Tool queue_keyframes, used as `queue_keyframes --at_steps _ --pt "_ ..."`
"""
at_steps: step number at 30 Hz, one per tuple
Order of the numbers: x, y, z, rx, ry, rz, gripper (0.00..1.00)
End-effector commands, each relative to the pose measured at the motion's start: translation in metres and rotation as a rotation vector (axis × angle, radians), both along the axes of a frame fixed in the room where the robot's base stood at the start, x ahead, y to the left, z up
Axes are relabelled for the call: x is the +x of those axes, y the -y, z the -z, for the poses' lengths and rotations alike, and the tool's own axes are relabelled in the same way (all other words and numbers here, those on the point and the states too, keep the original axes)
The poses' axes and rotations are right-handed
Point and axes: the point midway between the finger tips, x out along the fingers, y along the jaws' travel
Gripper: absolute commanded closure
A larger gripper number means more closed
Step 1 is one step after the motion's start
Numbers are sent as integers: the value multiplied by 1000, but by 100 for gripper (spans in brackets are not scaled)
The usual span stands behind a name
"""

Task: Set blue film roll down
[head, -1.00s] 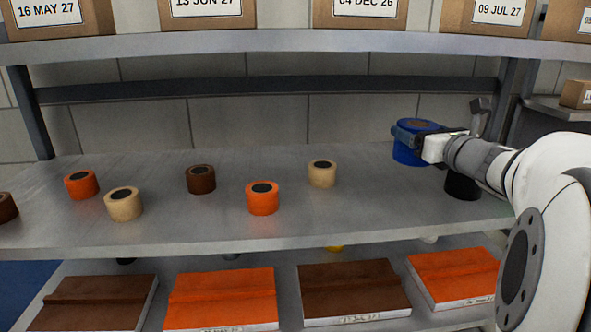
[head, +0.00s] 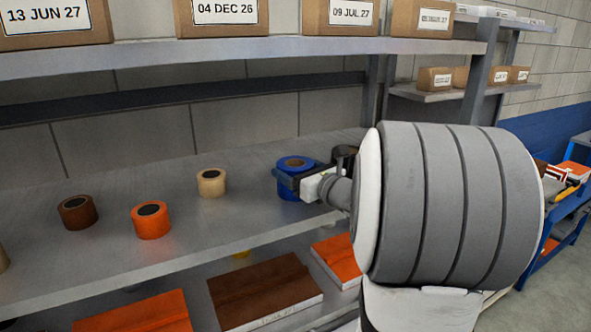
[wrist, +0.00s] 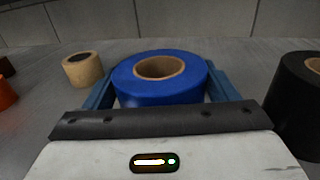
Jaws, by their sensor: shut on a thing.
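The blue film roll (head: 295,163) is upright at the right part of the grey shelf (head: 130,258), with its brown core facing up. It also shows in the wrist view (wrist: 160,96), between the two blue fingers. My gripper (head: 285,176) is shut on it from the near side; in the wrist view my gripper (wrist: 160,85) has one finger on each side of the roll. The roll looks to be at or very near the shelf surface; its bottom edge is partly hidden, so I cannot tell whether it touches.
A black roll (wrist: 298,105) stands close on the right. A cream roll (head: 211,182), an orange roll (head: 151,220) and a brown roll (head: 77,211) stand to the left. Boxes with date labels line the shelf above (head: 120,60). The shelf between the blue and cream rolls is clear.

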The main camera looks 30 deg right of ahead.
Motion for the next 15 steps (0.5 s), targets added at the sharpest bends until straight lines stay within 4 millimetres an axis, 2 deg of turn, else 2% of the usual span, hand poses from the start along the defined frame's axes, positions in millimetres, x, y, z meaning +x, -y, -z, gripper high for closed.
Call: queue_keyframes --at_steps 7,8,15 --pt "0 0 3 -1 1 -1 49" --pt "0 0 3 0 0 -1 19" --pt "0 -1 2 0 0 -1 0"
